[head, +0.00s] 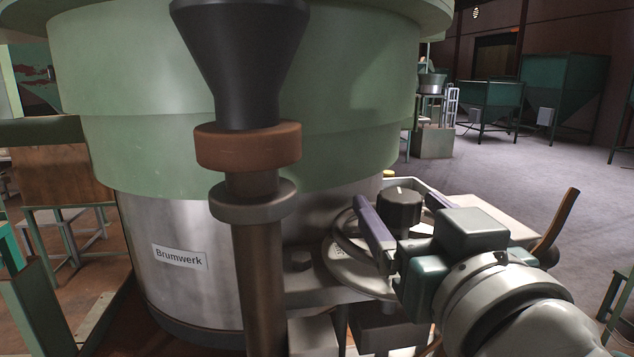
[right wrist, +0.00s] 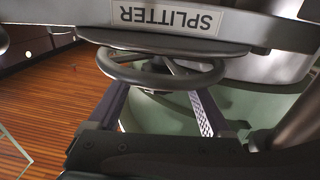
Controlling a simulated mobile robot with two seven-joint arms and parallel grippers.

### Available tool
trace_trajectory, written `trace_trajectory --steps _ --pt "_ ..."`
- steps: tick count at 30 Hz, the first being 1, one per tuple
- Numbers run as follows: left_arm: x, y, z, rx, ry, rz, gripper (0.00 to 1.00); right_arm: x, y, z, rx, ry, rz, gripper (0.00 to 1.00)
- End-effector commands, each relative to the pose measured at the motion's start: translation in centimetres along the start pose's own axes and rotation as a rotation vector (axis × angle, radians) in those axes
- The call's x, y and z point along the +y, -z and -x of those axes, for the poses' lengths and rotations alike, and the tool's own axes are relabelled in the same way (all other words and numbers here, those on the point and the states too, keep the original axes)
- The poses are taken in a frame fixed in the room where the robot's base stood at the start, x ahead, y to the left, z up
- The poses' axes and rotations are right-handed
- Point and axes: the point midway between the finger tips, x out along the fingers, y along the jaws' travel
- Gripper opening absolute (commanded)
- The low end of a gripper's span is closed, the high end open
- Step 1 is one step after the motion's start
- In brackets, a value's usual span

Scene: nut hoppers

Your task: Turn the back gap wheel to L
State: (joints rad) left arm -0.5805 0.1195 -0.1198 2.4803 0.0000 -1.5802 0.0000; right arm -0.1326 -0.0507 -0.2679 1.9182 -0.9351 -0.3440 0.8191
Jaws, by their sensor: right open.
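A grey handwheel (head: 340,228) with a black hub knob (head: 400,207) sits over a pale round dial plate (head: 345,264) at the right side of the machine. The knob has a white mark on top. Small marks on the plate are too small to read. My right gripper (head: 397,200) is open, its two purple-grey fingers on either side of the knob; I cannot tell whether they touch it. In the right wrist view the wheel (right wrist: 165,73) shows beyond the fingers, below an upside-down SPLITTER label (right wrist: 165,18). My left gripper is out of view.
The green and steel machine body (head: 205,292), labelled Brumwerk, fills the left and middle. A brown post (head: 258,290) with a dark cone (head: 245,60) stands in front. A wooden-handled lever (head: 560,220) rises right of my gripper. Open floor and green hoppers (head: 575,85) lie behind right.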

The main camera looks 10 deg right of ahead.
Motion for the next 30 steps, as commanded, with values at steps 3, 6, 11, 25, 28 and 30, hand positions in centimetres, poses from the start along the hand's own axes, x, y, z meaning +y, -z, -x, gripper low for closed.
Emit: trace_trajectory --steps 3,6,11,25,28,30 --pt "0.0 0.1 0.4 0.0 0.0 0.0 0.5 0.0 0.1 -1.1 0.001 0.0 0.001 0.83" --pt "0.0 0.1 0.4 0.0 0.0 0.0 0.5 0.0 0.0 -1.5 0.0 0.0 -0.001 0.83" --pt "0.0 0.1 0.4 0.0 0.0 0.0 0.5 0.0 -0.1 -1.6 -0.001 0.0 -0.001 0.83" --pt "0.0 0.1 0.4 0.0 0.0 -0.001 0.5 0.0 -0.1 -1.6 0.0 0.0 -0.001 0.42" --pt "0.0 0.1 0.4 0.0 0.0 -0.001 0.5 0.0 -0.1 -1.6 0.0 0.0 0.0 0.31" --pt "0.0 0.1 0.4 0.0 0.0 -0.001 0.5 0.0 -0.1 -1.6 0.0 0.0 0.0 0.23"
